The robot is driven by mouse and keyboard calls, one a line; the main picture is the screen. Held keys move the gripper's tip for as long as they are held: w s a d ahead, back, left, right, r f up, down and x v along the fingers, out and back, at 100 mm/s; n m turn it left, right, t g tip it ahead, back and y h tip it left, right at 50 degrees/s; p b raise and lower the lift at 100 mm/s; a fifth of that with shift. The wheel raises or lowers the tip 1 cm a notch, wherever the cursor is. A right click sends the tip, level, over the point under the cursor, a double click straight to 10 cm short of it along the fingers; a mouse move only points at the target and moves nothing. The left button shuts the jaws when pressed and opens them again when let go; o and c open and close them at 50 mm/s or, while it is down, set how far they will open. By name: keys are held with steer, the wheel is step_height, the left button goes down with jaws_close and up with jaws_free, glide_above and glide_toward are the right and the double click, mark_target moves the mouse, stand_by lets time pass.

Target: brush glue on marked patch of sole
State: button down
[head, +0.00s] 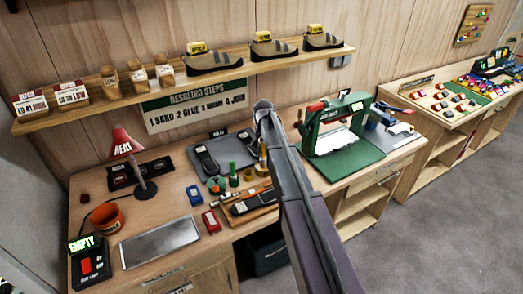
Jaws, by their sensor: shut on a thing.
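A dark sole (252,203) lies on a wooden board on the workbench, partly covered by my arm. I cannot make out a marked patch on it. Small green and orange pots (219,184) stand just behind it on the bench; which one holds glue I cannot tell. A thin brass-coloured upright thing (262,156) shows beside my arm; I cannot tell if it is a brush. My arm rises from the bottom edge across the bench, and its links hide my gripper.
A red heat lamp (125,143), an orange pot (106,218) and a metal plate (160,242) stand on the left of the workbench (185,263). A green press (338,130) stands right of my arm. A shelf (130,97) with several shoes hangs above.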

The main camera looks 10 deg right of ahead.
steer(key=shift+r+p, duration=3)
steer(key=shift+r, duration=0.25)
steer(key=shift+f, duration=0.15)
step_height(320, 180, down, 5)
steer(key=b, duration=0.5)
steer(key=shift+w, duration=0.15)
